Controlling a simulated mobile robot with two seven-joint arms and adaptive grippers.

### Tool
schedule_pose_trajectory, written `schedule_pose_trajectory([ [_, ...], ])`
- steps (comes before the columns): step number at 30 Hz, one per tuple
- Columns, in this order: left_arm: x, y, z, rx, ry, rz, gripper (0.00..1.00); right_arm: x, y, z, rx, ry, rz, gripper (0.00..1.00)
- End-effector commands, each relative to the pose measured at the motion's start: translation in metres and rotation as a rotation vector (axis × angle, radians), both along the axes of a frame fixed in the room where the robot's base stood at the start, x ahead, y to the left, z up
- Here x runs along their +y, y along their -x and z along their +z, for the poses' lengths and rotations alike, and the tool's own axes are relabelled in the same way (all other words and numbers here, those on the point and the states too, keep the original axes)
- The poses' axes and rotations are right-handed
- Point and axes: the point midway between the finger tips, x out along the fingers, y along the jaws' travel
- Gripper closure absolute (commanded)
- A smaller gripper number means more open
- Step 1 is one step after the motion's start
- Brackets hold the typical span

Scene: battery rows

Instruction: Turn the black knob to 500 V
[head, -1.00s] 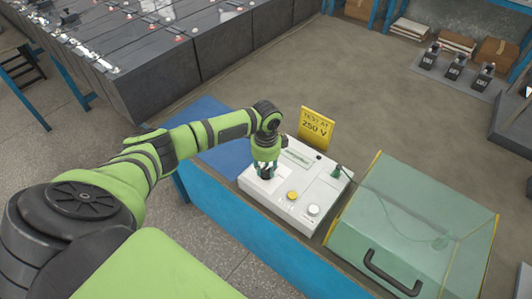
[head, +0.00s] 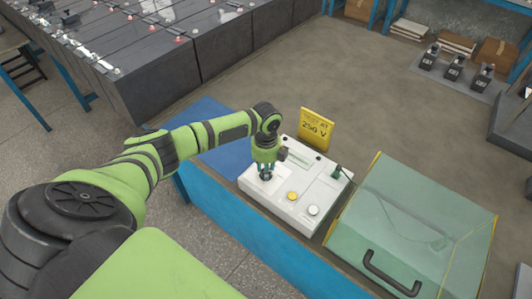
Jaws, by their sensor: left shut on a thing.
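A white tester box (head: 318,192) sits on the bench in the middle of the head view. It has a yellow button (head: 292,196), a pale round button (head: 313,210) and a greenish label or display. My left gripper (head: 266,177) points down over the box's left part. It is shut on the black knob (head: 266,179), which is mostly hidden by the fingers. The dial marks and the knob's pointer cannot be read. A yellow sign (head: 316,128) behind the box reads "TEST AT 250 V". My right gripper is not in view.
A clear green-tinted cover with a black handle (head: 392,274) stands right of the box, with a cable running over it. A blue mat (head: 205,115) lies to the left. Large dark battery blocks (head: 222,40) stand at the back left.

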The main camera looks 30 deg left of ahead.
Motion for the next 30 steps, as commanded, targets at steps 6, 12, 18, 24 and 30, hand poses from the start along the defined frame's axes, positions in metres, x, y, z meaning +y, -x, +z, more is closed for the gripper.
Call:
schedule_pose_trajectory([
  [6, 0.0003, 0.0004, -0.0004, 0.002, -0.001, -0.097, 1.00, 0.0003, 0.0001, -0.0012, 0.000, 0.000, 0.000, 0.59],
  [12, 0.0002, 0.0003, -0.0002, 0.001, 0.000, -0.139, 1.00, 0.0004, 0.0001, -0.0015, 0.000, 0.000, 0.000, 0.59],
  [18, 0.0003, 0.0002, 0.0000, 0.001, -0.001, -0.149, 1.00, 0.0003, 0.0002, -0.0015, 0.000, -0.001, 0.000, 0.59],
  [24, 0.0004, 0.0001, 0.0001, 0.001, -0.001, -0.149, 1.00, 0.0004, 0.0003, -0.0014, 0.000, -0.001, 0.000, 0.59],
  [30, 0.0003, 0.0000, 0.0002, 0.000, -0.001, -0.148, 0.44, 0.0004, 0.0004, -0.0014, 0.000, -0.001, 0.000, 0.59],
])
